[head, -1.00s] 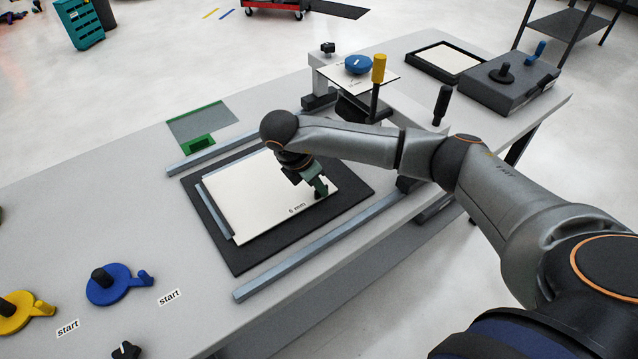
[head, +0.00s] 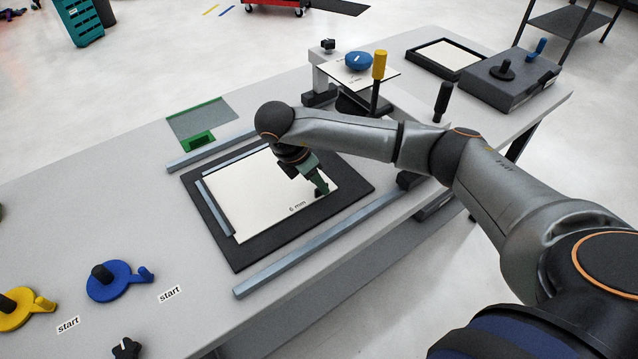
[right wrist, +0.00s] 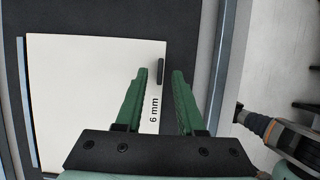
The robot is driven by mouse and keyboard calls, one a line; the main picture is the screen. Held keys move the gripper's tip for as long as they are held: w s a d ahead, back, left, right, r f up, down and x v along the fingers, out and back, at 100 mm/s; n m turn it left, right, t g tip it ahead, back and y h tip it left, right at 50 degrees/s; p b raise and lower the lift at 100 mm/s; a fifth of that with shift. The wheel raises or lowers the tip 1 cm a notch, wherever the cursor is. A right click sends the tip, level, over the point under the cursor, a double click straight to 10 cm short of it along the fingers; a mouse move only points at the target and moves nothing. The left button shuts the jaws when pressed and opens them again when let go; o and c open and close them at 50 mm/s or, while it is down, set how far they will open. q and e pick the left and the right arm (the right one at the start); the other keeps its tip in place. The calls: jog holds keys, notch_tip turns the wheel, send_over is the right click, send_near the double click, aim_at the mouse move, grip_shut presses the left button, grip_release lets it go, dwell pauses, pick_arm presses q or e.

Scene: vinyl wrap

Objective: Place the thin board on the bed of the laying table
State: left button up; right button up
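A thin white board (head: 255,195) marked "6 mm" lies flat on the black bed (head: 352,188) of the laying table (head: 130,190). It also shows in the right wrist view (right wrist: 85,100). A grey strip (head: 216,209) runs along its left edge. A small black tab (right wrist: 160,72) sits at the board's right edge. My right gripper (head: 321,191) is just above that edge near the label. In the right wrist view its green fingers (right wrist: 160,73) are apart, with the tab showing between the tips and nothing held. My left gripper is out of view.
Grey rails (head: 315,246) flank the bed. A stand with a white plate (head: 350,75), a blue disc (head: 358,60) and a yellow-topped handle (head: 378,68) is behind the bed. Blue (head: 108,284) and yellow (head: 18,308) handled discs lie at front left. A green-edged mat (head: 203,122) lies left.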

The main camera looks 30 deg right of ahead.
jog(key=v, duration=1)
jog(key=shift+a, duration=0.15)
